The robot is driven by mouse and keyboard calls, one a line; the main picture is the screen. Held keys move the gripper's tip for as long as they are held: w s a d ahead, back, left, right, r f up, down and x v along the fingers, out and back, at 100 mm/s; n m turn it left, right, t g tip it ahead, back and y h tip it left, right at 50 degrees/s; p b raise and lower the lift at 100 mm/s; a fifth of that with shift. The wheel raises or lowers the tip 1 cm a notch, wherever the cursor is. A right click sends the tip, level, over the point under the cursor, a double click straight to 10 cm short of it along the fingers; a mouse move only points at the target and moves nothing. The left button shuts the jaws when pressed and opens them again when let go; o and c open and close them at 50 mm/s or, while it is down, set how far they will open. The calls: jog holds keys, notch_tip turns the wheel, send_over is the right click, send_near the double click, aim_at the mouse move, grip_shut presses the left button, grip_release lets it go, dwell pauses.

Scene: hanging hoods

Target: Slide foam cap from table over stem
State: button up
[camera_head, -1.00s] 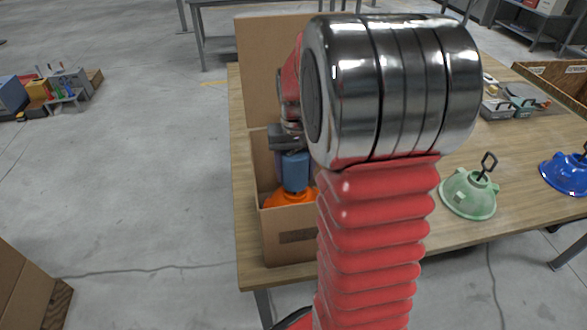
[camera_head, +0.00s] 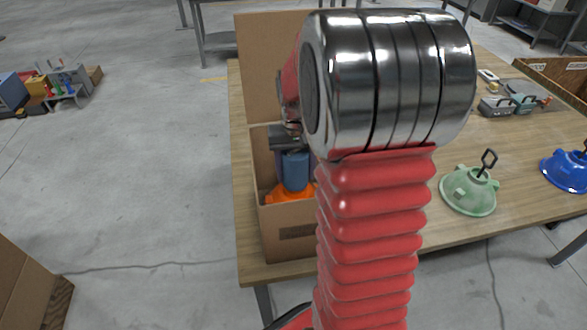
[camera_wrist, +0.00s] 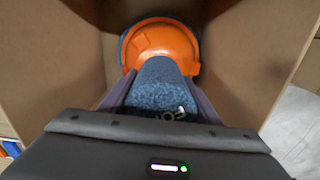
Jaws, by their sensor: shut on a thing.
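The foam cap (camera_head: 294,171) is a blue, speckled block with partly hidden dark lettering. In the wrist view the foam cap (camera_wrist: 158,82) is clasped between the fingers of my gripper (camera_wrist: 158,98). An orange hood (camera_wrist: 160,45) sits inside an open cardboard box, right at the cap's far end. In the head view my gripper (camera_head: 291,140) points down into the box, with the cap just above the orange hood (camera_head: 290,194). The stem is hidden by the cap and gripper. I cannot tell whether the cap is around the stem.
The cardboard box (camera_head: 288,245) stands at the table's left end, its walls close around my gripper. A green hood (camera_head: 468,191) and a blue hood (camera_head: 566,171) stand to the right. Grey cases (camera_head: 497,106) and an open carton (camera_head: 560,80) lie farther back.

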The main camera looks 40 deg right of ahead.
aim_at(296, 152)
jog(key=shift+f, duration=0.25)
jog(key=shift+f, duration=0.3)
jog(key=o, duration=0.8)
jog(key=o, duration=0.5)
jog(key=shift+s+r, duration=0.1)
jog(key=shift+r, duration=4.4)
